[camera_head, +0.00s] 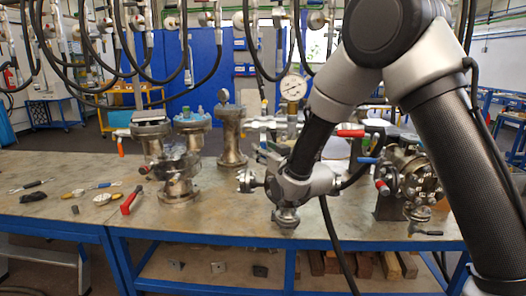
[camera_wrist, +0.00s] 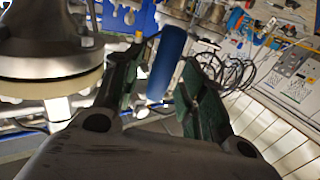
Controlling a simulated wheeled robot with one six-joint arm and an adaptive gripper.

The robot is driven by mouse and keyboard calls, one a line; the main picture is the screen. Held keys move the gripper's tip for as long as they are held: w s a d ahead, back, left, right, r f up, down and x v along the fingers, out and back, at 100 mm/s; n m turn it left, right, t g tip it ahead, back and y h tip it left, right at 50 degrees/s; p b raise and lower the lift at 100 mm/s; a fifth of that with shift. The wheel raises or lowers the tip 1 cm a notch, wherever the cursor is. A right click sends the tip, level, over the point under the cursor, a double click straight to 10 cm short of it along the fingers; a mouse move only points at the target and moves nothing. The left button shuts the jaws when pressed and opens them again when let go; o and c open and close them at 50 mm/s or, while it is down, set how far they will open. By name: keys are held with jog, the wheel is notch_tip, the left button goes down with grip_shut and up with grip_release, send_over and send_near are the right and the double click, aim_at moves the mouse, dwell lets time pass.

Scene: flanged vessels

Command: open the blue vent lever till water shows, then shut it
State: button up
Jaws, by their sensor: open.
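The blue vent lever (camera_head: 368,160) is on the flanged vessel (camera_head: 415,178) at the right of the bench. In the wrist view the blue lever handle (camera_wrist: 166,62) stands between the two fingers of my gripper (camera_wrist: 164,60). The fingers are open, with green inner pads. The handle looks nearer the left finger; I cannot tell whether it touches. In the head view my wrist hides much of the gripper, just left of the lever. No water shows in either view.
A red lever (camera_head: 350,133) is close above the blue one. A pressure gauge (camera_head: 293,87) stands behind my arm. Flanged vessels stand left, including a tall one (camera_head: 231,130). A red-handled tool (camera_head: 132,200) and small parts lie on the bench (camera_head: 100,228). Black hoses hang above.

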jog(key=shift+w+a, duration=0.35)
jog(key=shift+w, duration=0.25)
grip_shut()
